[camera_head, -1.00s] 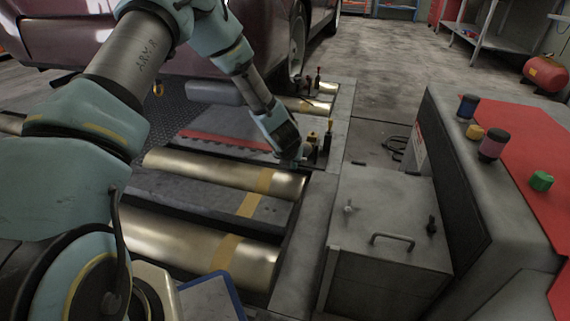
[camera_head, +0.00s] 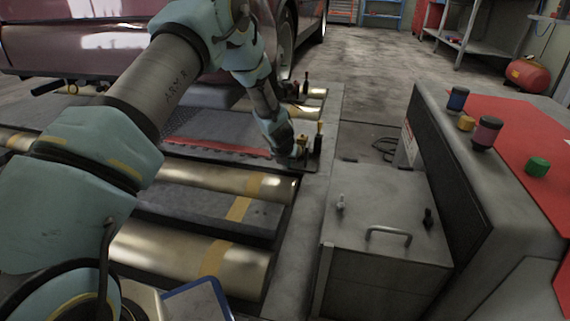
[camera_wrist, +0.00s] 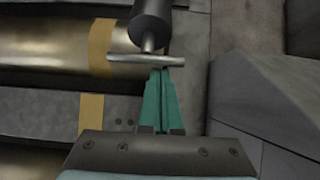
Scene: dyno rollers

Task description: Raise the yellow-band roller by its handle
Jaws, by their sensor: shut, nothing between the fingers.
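Brass rollers with yellow bands lie in the floor frame: a nearer roller (camera_head: 190,253) and another just beyond it (camera_head: 222,178). In the wrist view a banded roller (camera_wrist: 55,48) lies at the left. A dark cylindrical handle (camera_wrist: 150,22) on a thin stem meets a grey crossbar (camera_wrist: 146,58) there. My gripper (camera_wrist: 160,72) is shut and empty, its teal fingertips just below the crossbar in the picture; I cannot tell whether they touch. In the head view my gripper (camera_head: 296,163) is beside a yellow-topped upright handle (camera_head: 320,130). My arm hides part of the rollers.
A grey metal box (camera_head: 385,225) with a handle stands right of the rollers. A console (camera_head: 470,170) with coloured knobs and a red top is farther right. A dark red car (camera_head: 110,45) stands behind. Open floor (camera_head: 370,80) lies at the back.

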